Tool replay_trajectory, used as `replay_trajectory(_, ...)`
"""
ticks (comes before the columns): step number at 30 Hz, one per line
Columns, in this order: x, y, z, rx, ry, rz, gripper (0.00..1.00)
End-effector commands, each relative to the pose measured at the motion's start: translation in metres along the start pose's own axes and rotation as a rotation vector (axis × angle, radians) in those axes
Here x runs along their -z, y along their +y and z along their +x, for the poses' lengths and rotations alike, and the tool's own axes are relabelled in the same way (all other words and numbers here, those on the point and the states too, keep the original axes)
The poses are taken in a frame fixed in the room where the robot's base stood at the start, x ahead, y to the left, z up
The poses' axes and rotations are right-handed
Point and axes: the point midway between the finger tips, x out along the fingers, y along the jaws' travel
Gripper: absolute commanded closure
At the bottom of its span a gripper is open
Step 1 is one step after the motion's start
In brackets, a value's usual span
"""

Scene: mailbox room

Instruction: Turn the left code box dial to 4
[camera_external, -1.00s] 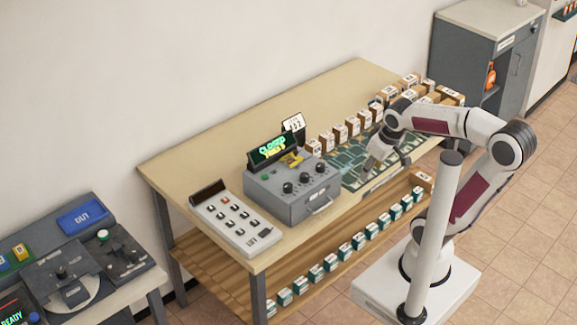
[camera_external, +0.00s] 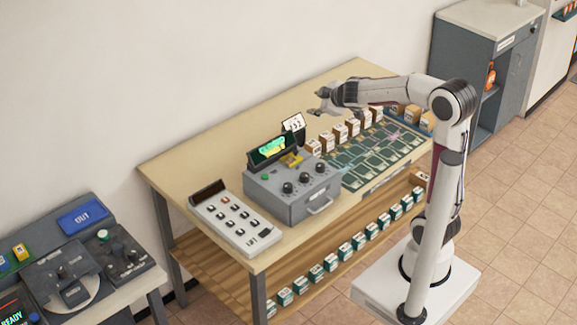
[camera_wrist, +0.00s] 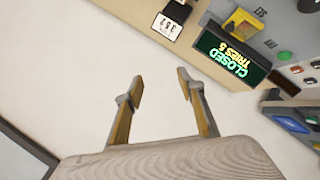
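The grey code box (camera_external: 318,204) stands on the table with three black dials in a row on its top. The left dial (camera_external: 288,188) is the nearest to the keypad; its setting is too small to read. A display (camera_external: 268,150) at the box's back is lit; in the wrist view the display (camera_wrist: 232,57) reads "CLOSED" and a tries line. My gripper (camera_external: 318,104) is above the table, up and behind the box, apart from the dials. In the wrist view my gripper (camera_wrist: 160,76) has its fingers spread, with nothing between them.
A keypad (camera_external: 234,220) sits left of the box. A small number card (camera_external: 294,123) stands behind the box. Small cartons (camera_external: 340,133) line the table right of the box, beside a green panel (camera_external: 375,160). The table's back left is clear.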

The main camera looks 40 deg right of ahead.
Motion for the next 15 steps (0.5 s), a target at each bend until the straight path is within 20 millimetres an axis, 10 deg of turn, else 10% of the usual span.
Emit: replay_trajectory(15, 0.100, -0.040, 0.050, 0.143, 0.319, -0.269, 0.61)
